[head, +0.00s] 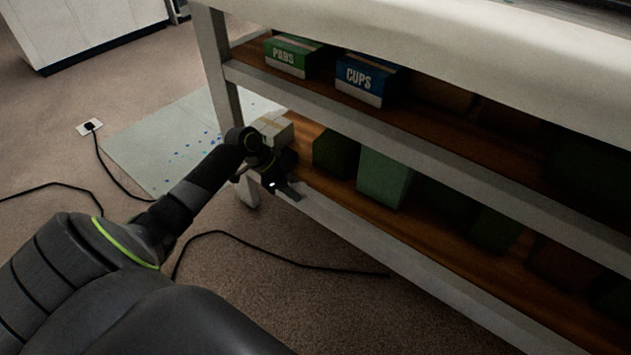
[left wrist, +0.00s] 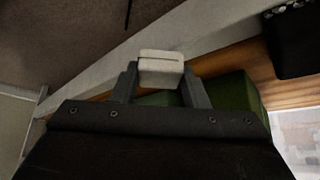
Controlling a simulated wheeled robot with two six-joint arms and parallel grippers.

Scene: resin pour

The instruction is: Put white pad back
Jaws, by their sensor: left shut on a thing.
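My left gripper (head: 288,190) is at the front edge of the rack's lower shelf, near its left end. In the left wrist view its two fingers (left wrist: 160,82) are shut on a small white pad (left wrist: 160,66), one finger on each side. The pad has a thin dark line across it. In the head view I cannot make out the pad at the gripper. A green and white box (head: 286,62), lettered what looks like PADS, stands on the upper shelf, above and behind the gripper. My right gripper is not in view.
A blue CUPS box (head: 362,80) stands right of the green box. The lower shelf holds a pale box (head: 274,130), a light green box (head: 383,178) and several dark ones. The white shelf rail (head: 420,148) runs above the gripper. Black cables (head: 270,262) lie on the carpet.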

